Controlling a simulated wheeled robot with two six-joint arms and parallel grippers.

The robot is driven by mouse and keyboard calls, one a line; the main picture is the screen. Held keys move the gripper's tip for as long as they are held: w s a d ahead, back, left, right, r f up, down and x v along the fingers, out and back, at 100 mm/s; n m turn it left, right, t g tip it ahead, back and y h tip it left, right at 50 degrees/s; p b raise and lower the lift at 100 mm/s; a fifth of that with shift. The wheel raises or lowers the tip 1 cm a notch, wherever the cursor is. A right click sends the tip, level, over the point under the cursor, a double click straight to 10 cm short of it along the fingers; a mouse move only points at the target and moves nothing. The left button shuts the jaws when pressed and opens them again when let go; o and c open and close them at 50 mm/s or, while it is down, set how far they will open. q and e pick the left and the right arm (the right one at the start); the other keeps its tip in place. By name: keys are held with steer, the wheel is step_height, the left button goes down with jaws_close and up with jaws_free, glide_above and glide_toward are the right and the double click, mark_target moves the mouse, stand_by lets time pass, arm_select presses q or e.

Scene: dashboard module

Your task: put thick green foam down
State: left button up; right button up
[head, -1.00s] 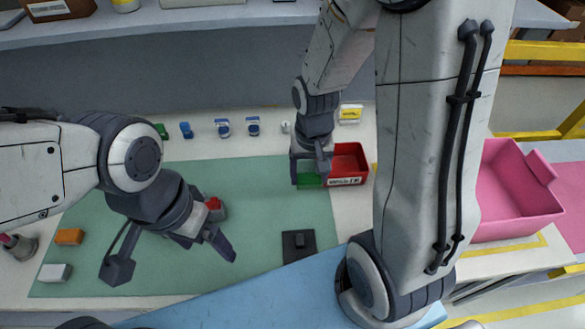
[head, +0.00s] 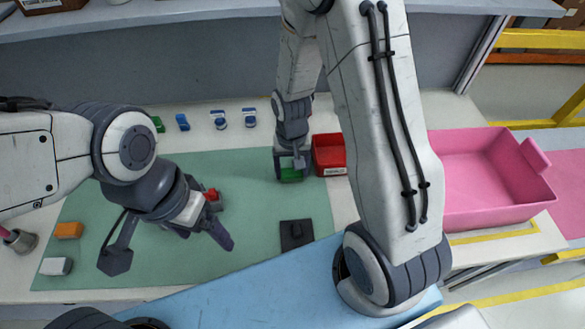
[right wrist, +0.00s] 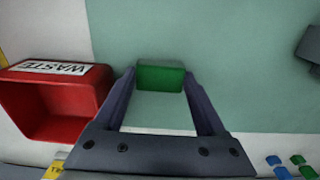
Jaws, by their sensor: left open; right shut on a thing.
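The thick green foam (head: 291,175) is a small green block between the fingers of my right gripper (head: 291,165), which is shut on it. It is over the green mat (head: 240,220), just left of the red bin (head: 329,154). In the right wrist view the foam (right wrist: 160,77) sits at the fingertips with mat around it; I cannot tell whether it touches the mat. My left gripper (head: 172,246) is open and empty over the left part of the mat.
The red bin is labelled WASTE in the right wrist view (right wrist: 55,100). A dark square plate (head: 296,234) and a red-topped part (head: 211,195) are on the mat. Orange (head: 68,230) and white (head: 56,266) blocks lie at left. A pink tote (head: 485,180) stands at right.

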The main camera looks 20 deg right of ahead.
mark_target(292, 173)
steer(key=shift+f, duration=0.2)
steer(key=o, duration=1.2)
steer(key=shift+o, duration=0.2)
steer(key=shift+r, duration=0.1)
steer(key=shift+r, duration=0.3)
step_height(292, 173, up, 12)
steer(key=shift+f, duration=0.15)
